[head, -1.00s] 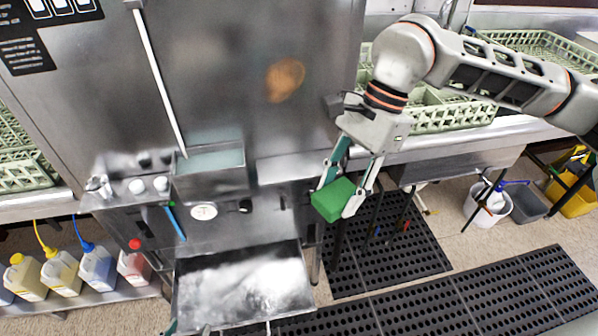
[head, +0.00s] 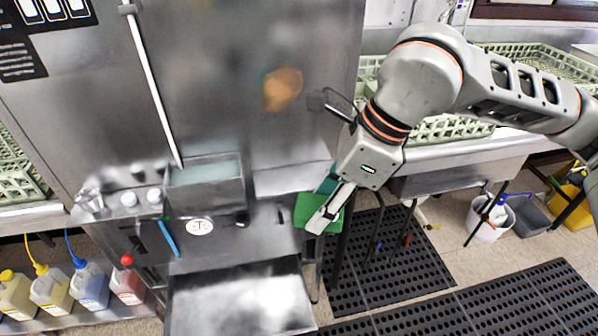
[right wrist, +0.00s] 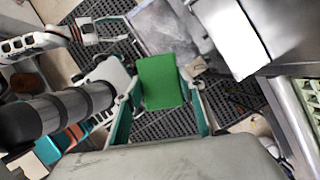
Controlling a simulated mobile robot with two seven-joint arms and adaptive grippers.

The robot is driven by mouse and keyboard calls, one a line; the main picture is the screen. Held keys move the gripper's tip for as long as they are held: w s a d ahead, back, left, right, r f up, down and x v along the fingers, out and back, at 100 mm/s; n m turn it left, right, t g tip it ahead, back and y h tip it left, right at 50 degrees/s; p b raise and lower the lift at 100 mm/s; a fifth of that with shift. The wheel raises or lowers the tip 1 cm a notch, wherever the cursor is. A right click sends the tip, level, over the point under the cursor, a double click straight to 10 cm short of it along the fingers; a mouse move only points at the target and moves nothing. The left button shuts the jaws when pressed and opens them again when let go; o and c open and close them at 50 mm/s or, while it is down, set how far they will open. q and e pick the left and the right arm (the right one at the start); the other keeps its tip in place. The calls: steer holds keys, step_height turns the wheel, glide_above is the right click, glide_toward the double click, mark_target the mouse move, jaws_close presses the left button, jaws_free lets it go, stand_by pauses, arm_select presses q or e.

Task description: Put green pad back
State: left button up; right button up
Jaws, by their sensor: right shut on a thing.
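The green pad (head: 304,208) is a small flat block in front of the steel machine's right lower edge in the head view. My right gripper (head: 322,212) is shut on it, and its near finger covers part of the pad. In the right wrist view the pad (right wrist: 160,82) lies between the two teal-backed fingers, held clear of the floor. My left gripper (right wrist: 115,30) shows small at the upper left of the right wrist view, its fingers apart with nothing seen between them. It is out of the head view.
The steel machine (head: 230,80) has an open-topped box (head: 205,185) and a shiny tray (head: 240,300) below. Several bottles (head: 90,287) stand at the lower left. Green racks (head: 540,65) sit on the right counter. Black mats (head: 400,265) cover the floor.

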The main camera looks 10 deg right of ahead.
steer(key=p, duration=0.3)
glide_above(293, 180)
steer(key=s+d, duration=0.1)
steer(key=s, duration=0.1)
steer(key=shift+w+d+f, duration=0.1)
steer(key=shift+w+f, duration=0.2)
steer(key=shift+f, duration=0.25)
steer(key=shift+w+d+f, duration=0.1)
steer(key=shift+w+f, duration=0.15)
steer(key=shift+f, duration=0.25)
step_height(293, 180, down, 4)
steer(key=shift+f+p, duration=0.2)
steer(key=shift+p, duration=0.2)
steer(key=shift+w+f, duration=0.15)
steer(key=shift+f, duration=0.15)
steer(key=o, duration=1.2)
steer(key=shift+f, duration=0.15)
steer(key=shift+c, duration=0.2)
